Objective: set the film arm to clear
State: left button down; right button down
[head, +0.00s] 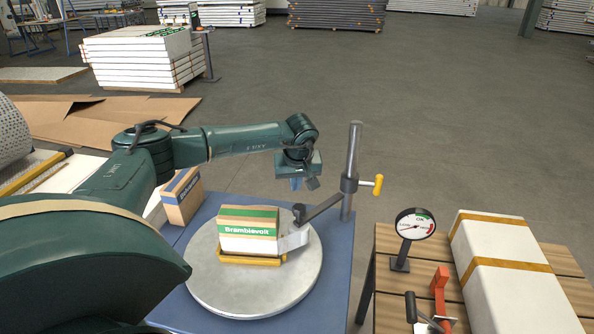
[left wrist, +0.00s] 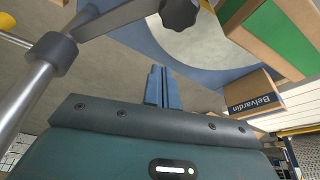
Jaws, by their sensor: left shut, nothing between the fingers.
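The film arm (head: 322,206) is a grey bar fixed by a dark collar (head: 349,185) to an upright metal post (head: 354,150). A yellow handle (head: 378,184) sticks out right of the collar. The bar slopes down left over the turntable (head: 205,284), its dark end knob (head: 299,213) beside the Bramblevolt carton (head: 249,221). Pale film hangs between bar and carton. My left gripper (head: 297,184) is shut and empty, above and left of the bar. The left wrist view shows its closed fingers (left wrist: 158,86), apart from the film arm (left wrist: 115,18). My right gripper is not visible.
To the right, a slatted table (head: 390,285) carries a dial gauge (head: 415,224), a red-handled clamp (head: 440,288) and a white strapped package (head: 500,260). Floor beyond the post is clear.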

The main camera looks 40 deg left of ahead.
pick_arm(q)
jog(key=s+d+f+p, duration=0.2)
jog(key=shift+s+d, duration=0.1)
jog(key=shift+d, duration=0.2)
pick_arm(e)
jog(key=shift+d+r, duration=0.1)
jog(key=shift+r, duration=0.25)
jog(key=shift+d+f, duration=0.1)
